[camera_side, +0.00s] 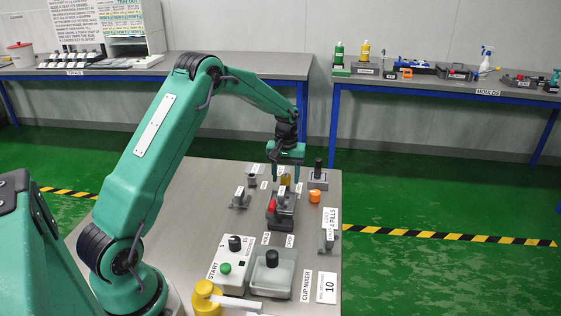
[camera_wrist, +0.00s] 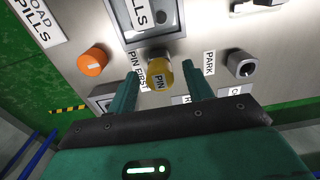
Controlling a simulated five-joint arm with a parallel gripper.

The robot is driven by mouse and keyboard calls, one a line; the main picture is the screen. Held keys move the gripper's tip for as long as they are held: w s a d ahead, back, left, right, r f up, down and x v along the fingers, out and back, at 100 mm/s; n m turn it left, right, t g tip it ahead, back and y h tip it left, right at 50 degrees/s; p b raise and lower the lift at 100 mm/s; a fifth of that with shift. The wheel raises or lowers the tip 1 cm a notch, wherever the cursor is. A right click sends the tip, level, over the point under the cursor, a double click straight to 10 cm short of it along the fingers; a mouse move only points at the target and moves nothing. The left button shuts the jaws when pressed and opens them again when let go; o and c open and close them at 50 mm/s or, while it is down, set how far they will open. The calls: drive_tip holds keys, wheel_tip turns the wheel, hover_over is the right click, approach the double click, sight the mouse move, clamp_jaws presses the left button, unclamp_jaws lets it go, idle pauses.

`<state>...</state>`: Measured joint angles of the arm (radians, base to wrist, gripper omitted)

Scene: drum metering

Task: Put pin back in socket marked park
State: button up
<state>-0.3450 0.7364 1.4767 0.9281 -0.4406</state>
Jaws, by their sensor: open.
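The yellow pin (camera_wrist: 160,84), with a PIN label on its top, stands between my fingers in the wrist view. It also shows in the side view (camera_side: 285,179). It is beside the PIN FIRST label (camera_wrist: 138,72), at the end of a grey device; its lower end is hidden. My gripper (camera_wrist: 158,64) is open, one finger on each side of the pin, with gaps visible. In the side view, my gripper (camera_side: 286,182) reaches down over the device. The PARK label (camera_wrist: 209,62) lies right of the pin, beside a grey socket (camera_wrist: 242,66) with a dark opening.
An orange knob (camera_wrist: 92,62) is left of my fingers in the wrist view. In the side view, a black-knobbed block (camera_side: 318,178) stands close right of my gripper. A red-marked device (camera_side: 281,208) and the cup mixer (camera_side: 272,272) are nearer the camera.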

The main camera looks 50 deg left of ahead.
sight(286, 175)
idle(0.9)
clamp_jaws()
drive_tip(key=shift+r, duration=0.35)
drive_tip(key=shift+r, duration=0.7)
drive_tip(key=shift+r, duration=0.35)
drive_tip(key=shift+r, duration=0.7)
drive_tip(key=shift+r, duration=1.1)
drive_tip(key=shift+r, duration=1.8)
